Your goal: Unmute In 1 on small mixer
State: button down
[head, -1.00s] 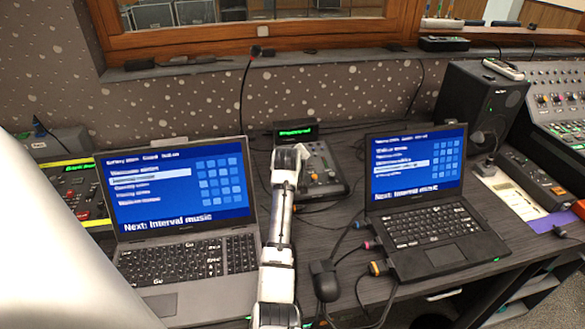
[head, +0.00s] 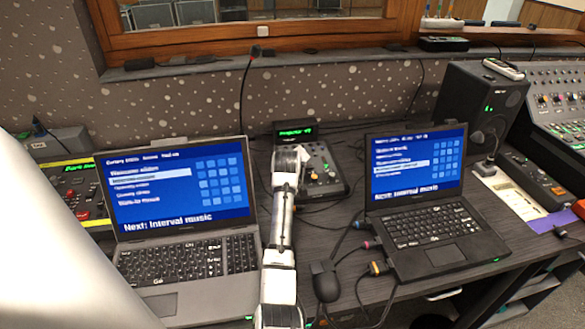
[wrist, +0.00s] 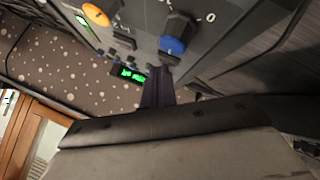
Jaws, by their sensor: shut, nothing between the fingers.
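The small mixer (head: 325,172) stands on the desk between the two laptops, a grey panel with knobs and small buttons. In the head view my arm covers its left part. In the wrist view its panel (wrist: 215,22) fills the top, with an orange knob (wrist: 97,13) and a blue knob (wrist: 173,44). My gripper (wrist: 158,88) is shut and empty, its dark fingertips close to the panel near the blue knob; I cannot tell whether they touch it. The In 1 mute button and its state cannot be made out.
A small green-lit display (head: 296,133) stands behind the mixer. The left laptop (head: 185,262) and right laptop (head: 440,235) flank it, with cables and a dark mouse-like object (head: 325,281) in front. A black speaker (head: 480,105) stands at the back right.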

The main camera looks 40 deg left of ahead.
jog(key=shift+r+p, duration=0.45)
jog(key=shift+p, duration=0.05)
notch_tip(320, 180, up, 6)
jog(key=p, duration=0.5)
jog(key=shift+s+d, duration=0.25)
jog(key=shift+s, duration=0.05)
